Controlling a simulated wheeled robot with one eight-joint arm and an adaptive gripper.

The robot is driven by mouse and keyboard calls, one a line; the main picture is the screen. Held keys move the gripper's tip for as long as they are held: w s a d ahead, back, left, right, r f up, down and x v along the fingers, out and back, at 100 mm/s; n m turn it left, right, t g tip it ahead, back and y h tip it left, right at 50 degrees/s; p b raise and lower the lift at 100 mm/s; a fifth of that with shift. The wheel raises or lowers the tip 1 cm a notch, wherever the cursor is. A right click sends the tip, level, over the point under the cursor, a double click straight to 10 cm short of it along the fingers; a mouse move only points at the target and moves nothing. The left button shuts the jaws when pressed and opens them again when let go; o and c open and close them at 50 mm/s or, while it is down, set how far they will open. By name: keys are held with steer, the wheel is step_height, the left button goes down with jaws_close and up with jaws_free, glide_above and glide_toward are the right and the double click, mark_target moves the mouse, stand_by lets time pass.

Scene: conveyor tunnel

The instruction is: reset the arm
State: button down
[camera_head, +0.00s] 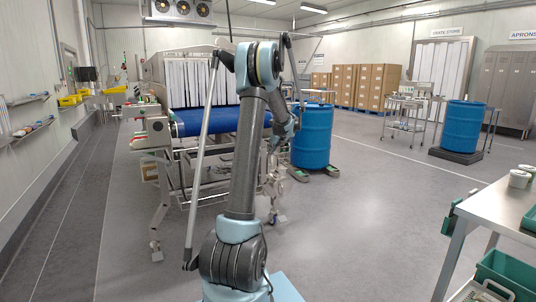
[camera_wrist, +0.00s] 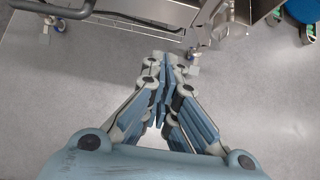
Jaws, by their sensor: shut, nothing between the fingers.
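My arm (camera_head: 246,150) stands upright in the middle of the head view. Its elbow is at the top, and the forearm bends away and down behind the upper arm. My gripper (camera_wrist: 166,62) shows in the wrist view with its fingers drawn together and nothing between them. It points over bare grey floor, with the conveyor's metal frame (camera_wrist: 160,27) beyond its tips. In the head view my gripper is largely hidden behind the arm.
The blue conveyor (camera_head: 200,122) stands behind my arm. A blue drum (camera_head: 312,140) is just right of the arm. A steel table (camera_head: 497,207) with a green bin (camera_head: 507,272) is at the right. Open floor (camera_head: 375,200) lies between them.

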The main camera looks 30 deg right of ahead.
steer(key=s+a+r+n+g, duration=0.1)
steer(key=s+a+r+n, duration=0.15)
steer(key=a, duration=0.45)
steer(key=s+a+r+n+y, duration=0.1)
steer(key=s+a+n, duration=0.25)
steer(key=a, duration=0.35)
steer(key=s+a+r+n+g, duration=0.1)
steer(key=s+a+r+n, duration=0.2)
steer(key=a, duration=0.4)
steer(key=s+a+f+n+g, duration=0.2)
steer(key=s+a+n, duration=0.7)
steer(key=s+a, duration=0.35)
steer(key=s+a+f+n+g, duration=0.1)
steer(key=s+a+f+n, duration=0.3)
steer(key=s, duration=0.5)
steer(key=s+a+f+n+g+h, duration=0.1)
steer(key=s+a+f+n, duration=0.3)
steer(key=s+n, duration=0.4)
steer(key=s+a+f+n, duration=0.4)
steer(key=s+f+n, duration=0.1)
steer(key=s, duration=0.6)
steer(key=shift+s+f+n+g, duration=0.25)
steer(key=shift+f+n+g, duration=0.15)
